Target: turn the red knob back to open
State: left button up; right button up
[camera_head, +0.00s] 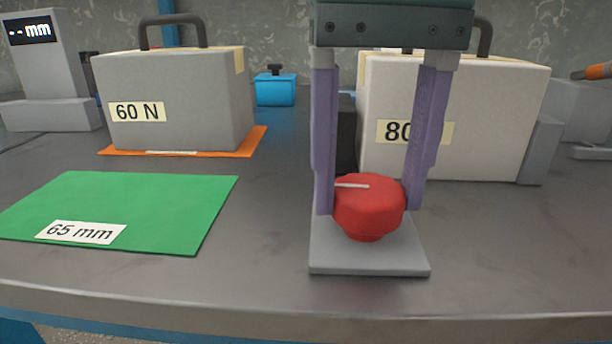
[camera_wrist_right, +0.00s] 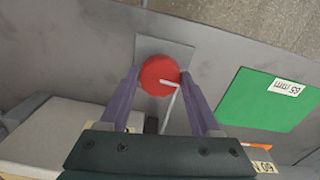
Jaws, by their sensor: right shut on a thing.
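The red knob (camera_head: 369,208) sits on a grey square base plate (camera_head: 370,258) near the table's front edge. A white pointer line on its top points to the left in the head view. My right gripper (camera_head: 368,198) comes down from above, with its two purple fingers on either side of the knob, shut on it. In the right wrist view the knob (camera_wrist_right: 160,75) lies between the fingertips (camera_wrist_right: 160,78), and its white line points toward the lower right. My left gripper is not in view.
A grey box labelled 60 N (camera_head: 180,105) stands on an orange mat (camera_head: 240,146) behind left. A box labelled 80 (camera_head: 490,120) stands close behind the gripper. A green mat labelled 65 mm (camera_head: 140,205) lies left. A small blue box (camera_head: 275,92) and a display device (camera_head: 45,80) stand farther back. The table right of the knob is clear.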

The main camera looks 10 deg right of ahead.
aim_at(370, 188)
jog(key=n+b, duration=0.1)
jog(key=n, duration=0.1)
jog(key=shift+n, duration=0.4)
jog(key=n, duration=0.3)
jog(key=shift+n+b, duration=0.3)
jog(key=shift+b, duration=0.1)
jog(key=n+b, duration=0.1)
jog(key=n, duration=0.4)
jog(key=shift+n, duration=0.4)
jog(key=shift+r, duration=0.1)
jog(key=o, duration=1.4)
notch_tip(370, 188, up, 10)
jog(key=p, duration=0.7)
jog(key=shift+p, duration=0.35)
